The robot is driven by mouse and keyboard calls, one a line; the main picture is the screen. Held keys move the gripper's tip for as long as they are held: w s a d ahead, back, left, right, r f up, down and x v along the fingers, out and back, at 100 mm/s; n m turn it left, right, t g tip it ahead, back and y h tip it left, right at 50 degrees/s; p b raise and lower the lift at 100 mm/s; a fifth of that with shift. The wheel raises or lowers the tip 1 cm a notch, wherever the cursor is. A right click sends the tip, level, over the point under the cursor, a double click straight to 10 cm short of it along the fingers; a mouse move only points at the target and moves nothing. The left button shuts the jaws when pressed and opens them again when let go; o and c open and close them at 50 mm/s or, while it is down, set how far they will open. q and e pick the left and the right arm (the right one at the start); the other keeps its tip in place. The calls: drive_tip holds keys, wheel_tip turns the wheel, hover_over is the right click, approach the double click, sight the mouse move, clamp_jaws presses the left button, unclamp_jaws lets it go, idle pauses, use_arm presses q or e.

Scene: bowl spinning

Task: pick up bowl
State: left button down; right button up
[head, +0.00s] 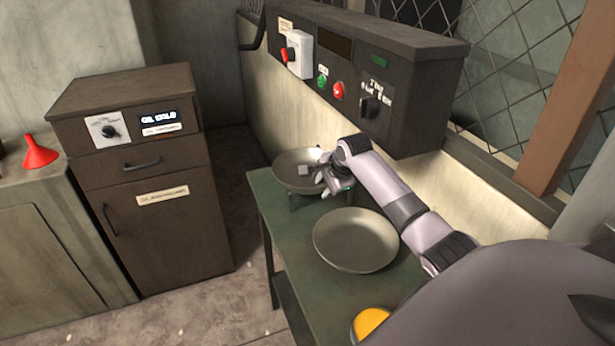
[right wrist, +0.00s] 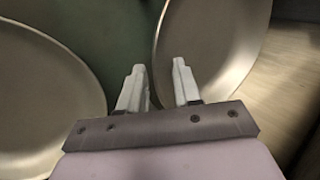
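Two shallow grey metal bowls are on a green table. The far bowl (head: 292,178) sits on a small raised support against the wall side. The near bowl (head: 355,243) lies on the table closer to me. My right gripper (head: 318,176) is at the far bowl's right rim. In the right wrist view, its two fingers (right wrist: 158,88) are apart, and the rim of the right-hand bowl (right wrist: 215,45) runs between them; contact cannot be told. The other bowl (right wrist: 40,105) shows at left there. My left gripper is out of view.
The green table (head: 290,247) has an orange round object (head: 371,322) at its near end. A control box (head: 365,75) with buttons overhangs from the wall above. A brown cabinet (head: 150,225) and a red funnel (head: 39,153) stand at left, with open floor between cabinet and table.

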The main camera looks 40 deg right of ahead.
clamp_jaws()
drive_tip(key=shift+r, duration=0.15)
drive_tip(key=shift+w+a+r, duration=0.1)
drive_tip(key=shift+a+r, duration=0.1)
drive_tip(key=shift+r, duration=0.05)
wheel_tip(320, 180, up, 7)
drive_tip(key=shift+f+b, duration=0.15)
drive_tip(key=shift+b, duration=0.2)
drive_tip(key=w+a+b, duration=0.1)
drive_tip(key=w+a, duration=0.2)
drive_tip(key=a, duration=0.6)
drive_tip(key=w+a+b, duration=0.1)
drive_tip(key=w+a, duration=0.2)
drive_tip(key=a, duration=0.6)
drive_tip(key=shift+a+f+b, duration=0.2)
drive_tip(key=shift+a+b, duration=0.1)
drive_tip(key=shift+a, duration=0.05)
drive_tip(key=shift+s, duration=0.1)
